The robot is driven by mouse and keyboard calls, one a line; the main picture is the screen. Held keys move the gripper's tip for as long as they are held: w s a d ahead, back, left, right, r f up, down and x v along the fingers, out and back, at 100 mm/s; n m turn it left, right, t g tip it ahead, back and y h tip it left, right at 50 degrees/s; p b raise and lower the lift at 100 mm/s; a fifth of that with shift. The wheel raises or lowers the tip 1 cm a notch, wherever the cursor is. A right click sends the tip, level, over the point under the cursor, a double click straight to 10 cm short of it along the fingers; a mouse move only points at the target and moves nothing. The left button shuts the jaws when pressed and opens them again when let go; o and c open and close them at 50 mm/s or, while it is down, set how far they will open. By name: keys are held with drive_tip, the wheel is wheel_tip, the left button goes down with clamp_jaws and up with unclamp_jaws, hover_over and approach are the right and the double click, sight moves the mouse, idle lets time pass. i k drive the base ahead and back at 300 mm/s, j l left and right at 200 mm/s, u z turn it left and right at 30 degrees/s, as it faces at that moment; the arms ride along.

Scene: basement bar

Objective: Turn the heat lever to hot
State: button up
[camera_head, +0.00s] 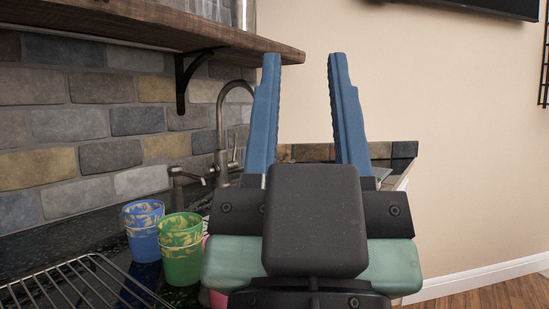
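A metal gooseneck faucet (222,130) stands on the dark counter behind the cups, left of my gripper. A short lever-like piece (233,155) shows on the faucet's right side. A lower metal fixture (178,182) with a side arm stands to its left. I cannot tell which of these is the heat lever or how it is set. My gripper (305,62) has two blue fingers, spread wide and pointing up in the picture, with nothing between them. Its left finger overlaps the end of the faucet's curve in the picture; no contact is clear. My gripper body hides part of the counter.
A blue cup (142,232) and a green cup (181,250) stand on the counter (75,232), with a wire rack (75,285) at front left. A wooden shelf (150,28) on a black bracket (182,85) overhangs the faucet area. Open room lies right of the counter.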

sight(209, 170)
drive_tip(key=i+l+u, duration=0.15)
drive_tip(key=l, duration=0.2)
drive_tip(key=i+l+u, duration=0.3)
drive_tip(key=l, duration=0.45)
drive_tip(key=i+l+u, duration=0.15)
drive_tip(key=l, duration=0.25)
drive_tip(key=i, duration=0.05)
